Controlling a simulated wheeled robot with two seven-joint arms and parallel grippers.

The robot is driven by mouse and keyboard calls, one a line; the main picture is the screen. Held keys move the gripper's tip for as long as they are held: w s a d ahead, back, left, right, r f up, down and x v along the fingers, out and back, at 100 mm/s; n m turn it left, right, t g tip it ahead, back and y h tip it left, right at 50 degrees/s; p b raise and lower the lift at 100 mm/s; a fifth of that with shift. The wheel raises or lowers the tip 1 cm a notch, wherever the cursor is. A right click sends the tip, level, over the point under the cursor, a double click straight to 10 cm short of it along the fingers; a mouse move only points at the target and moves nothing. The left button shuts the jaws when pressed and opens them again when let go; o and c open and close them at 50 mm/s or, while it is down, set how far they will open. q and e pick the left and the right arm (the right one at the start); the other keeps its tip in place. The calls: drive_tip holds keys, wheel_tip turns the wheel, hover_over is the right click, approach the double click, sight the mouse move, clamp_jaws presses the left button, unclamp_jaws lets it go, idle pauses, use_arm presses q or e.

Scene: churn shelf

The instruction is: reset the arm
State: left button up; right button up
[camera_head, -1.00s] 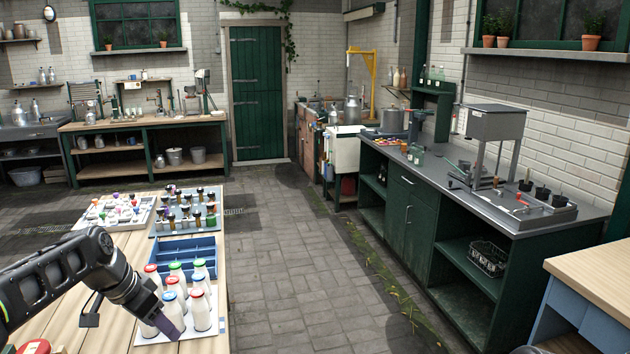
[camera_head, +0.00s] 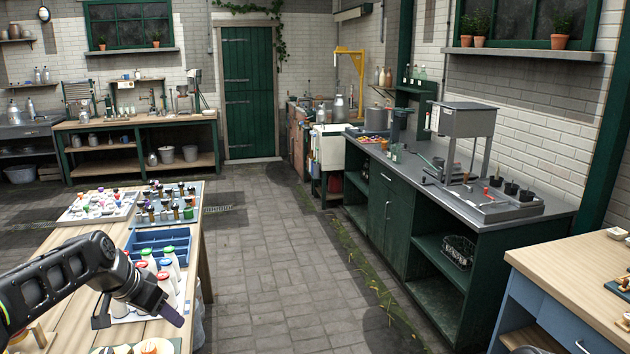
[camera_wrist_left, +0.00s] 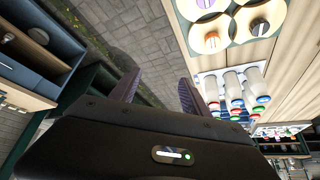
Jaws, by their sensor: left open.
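My left arm comes in from the left over the wooden table. My left gripper (camera_head: 172,314) is in front of the milk bottles (camera_head: 167,262) in the head view and hides part of them. In the left wrist view my left gripper (camera_wrist_left: 158,92) has its two fingers apart with nothing between them. The bottles (camera_wrist_left: 236,88), with red, green and blue caps, stand on a white mat to the right of the fingers there. My right gripper is not in view.
A blue divided crate (camera_head: 160,243) stands behind the bottles. A white tray (camera_head: 98,206) and a grey-blue tray (camera_head: 170,208) hold small items farther back. The tiled floor (camera_head: 265,270) is clear. A dark green counter (camera_head: 440,220) stands at right.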

use_arm(q)
drive_tip(key=s+d+f+n+b, duration=0.15)
drive_tip(key=d+f, duration=0.25)
drive_tip(key=f, duration=0.5)
drive_tip(key=s+d+f+n+b, duration=0.15)
drive_tip(key=d+f, duration=0.35)
drive_tip(key=f, duration=0.5)
drive_tip(key=s+d+f+n+b, duration=0.1)
drive_tip(key=s+d+f+n, duration=0.2)
drive_tip(key=f, duration=0.6)
drive_tip(key=s+d+f+g+b, duration=0.1)
drive_tip(key=s+d+f+b, duration=0.1)
drive_tip(key=s+d+f, duration=0.2)
drive_tip(key=s+d+f+g+h+b, duration=0.1)
drive_tip(key=s+d+f, duration=0.3)
drive_tip(key=s+f, duration=0.6)
drive_tip(key=s+d+f+g+h+b, duration=0.1)
drive_tip(key=s+d+f, duration=0.4)
drive_tip(key=s, duration=0.9)
wheel_tip(320, 180, down, 3)
drive_tip(key=shift+r+g+b, duration=0.2)
drive_tip(key=shift+g+b, duration=0.7)
drive_tip(key=shift+b, duration=0.1)
drive_tip(key=shift+s, duration=0.1)
